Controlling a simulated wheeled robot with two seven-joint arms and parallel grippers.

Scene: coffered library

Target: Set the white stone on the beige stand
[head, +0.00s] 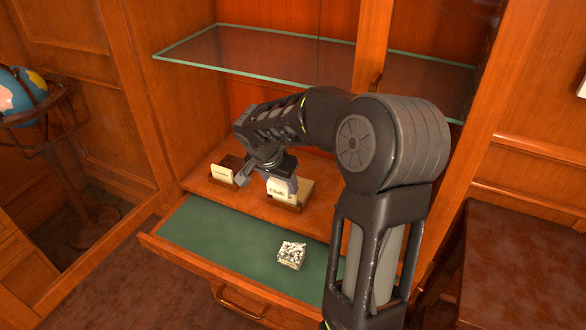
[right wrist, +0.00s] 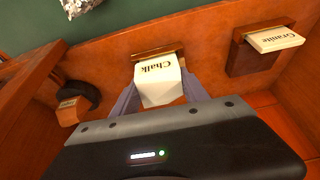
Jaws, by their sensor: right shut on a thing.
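My right gripper (head: 268,186) reaches down over the cabinet shelf at the small labelled stands. In the right wrist view its two fingers (right wrist: 158,98) are shut on either side of a pale block, which looks like the white stone (right wrist: 165,94). The block is right at the stand with a cream label reading "Chalk" (right wrist: 153,67), which also shows in the head view (head: 280,191). The border between stone and label is hard to make out, and whether the stone rests on the stand cannot be told. My left gripper is out of view.
A speckled stone (head: 291,254) lies in the open green-lined drawer (head: 215,235). A "Granite" stand (right wrist: 272,40) is beside the Chalk one. Another stand with a dark round thing (right wrist: 80,95) is on the other side. A glass shelf (head: 260,53) is above.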

